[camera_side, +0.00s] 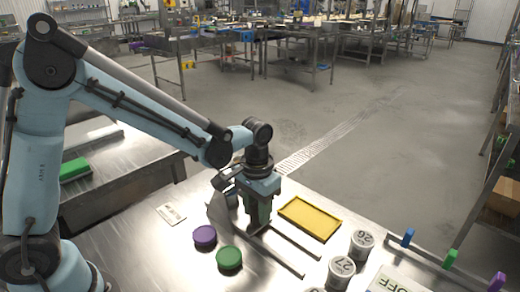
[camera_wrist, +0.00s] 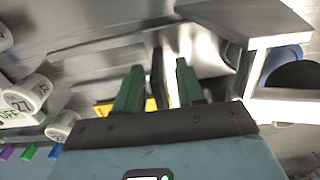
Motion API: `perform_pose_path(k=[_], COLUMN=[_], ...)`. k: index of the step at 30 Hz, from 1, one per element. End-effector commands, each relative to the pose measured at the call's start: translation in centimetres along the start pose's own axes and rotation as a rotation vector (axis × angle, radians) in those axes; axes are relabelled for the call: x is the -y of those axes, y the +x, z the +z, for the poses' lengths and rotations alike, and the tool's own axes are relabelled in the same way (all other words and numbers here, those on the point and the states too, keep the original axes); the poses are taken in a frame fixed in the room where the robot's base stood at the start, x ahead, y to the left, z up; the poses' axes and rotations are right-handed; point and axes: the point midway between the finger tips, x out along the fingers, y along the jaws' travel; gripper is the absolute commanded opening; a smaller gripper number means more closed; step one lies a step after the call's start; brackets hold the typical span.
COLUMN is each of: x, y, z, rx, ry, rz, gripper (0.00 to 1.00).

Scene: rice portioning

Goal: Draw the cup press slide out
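The cup press (camera_side: 220,211) is a metal body on the steel table, partly hidden behind my gripper. It fills the right of the wrist view as a pale metal frame (camera_wrist: 250,22). Two thin parallel rails (camera_side: 282,258) run from it toward the lower right. My gripper (camera_side: 259,222) points down beside the press, over the rail end. In the wrist view my two green fingers (camera_wrist: 158,88) are apart. A dark upright bar (camera_wrist: 157,70), perhaps the slide's handle, shows between them with gaps on both sides. Whether the fingers reach around it is unclear.
A yellow tray (camera_side: 311,218) lies right of my gripper. Purple (camera_side: 204,235) and green (camera_side: 229,258) lids lie in front. Numbered cups (camera_side: 341,271) stand at the lower right, near a rail with coloured tabs (camera_side: 450,258). A white card (camera_side: 171,214) lies left.

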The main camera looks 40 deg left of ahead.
Motion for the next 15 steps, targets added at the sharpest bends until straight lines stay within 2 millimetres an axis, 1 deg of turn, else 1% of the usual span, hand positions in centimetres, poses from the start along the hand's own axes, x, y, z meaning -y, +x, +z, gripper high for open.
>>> perform_pose_path(k=[1,8,9,15], x=[0.0,0.0,0.0,0.0], y=[-0.01,-0.03,-0.03,-0.04], z=[0.0,0.0,0.0,0.0], rx=[0.0,0.0,0.0,0.0], ry=[0.0,0.0,0.0,0.0], rz=[0.0,0.0,0.0,0.0], gripper=[0.37,0.02,0.0,0.0])
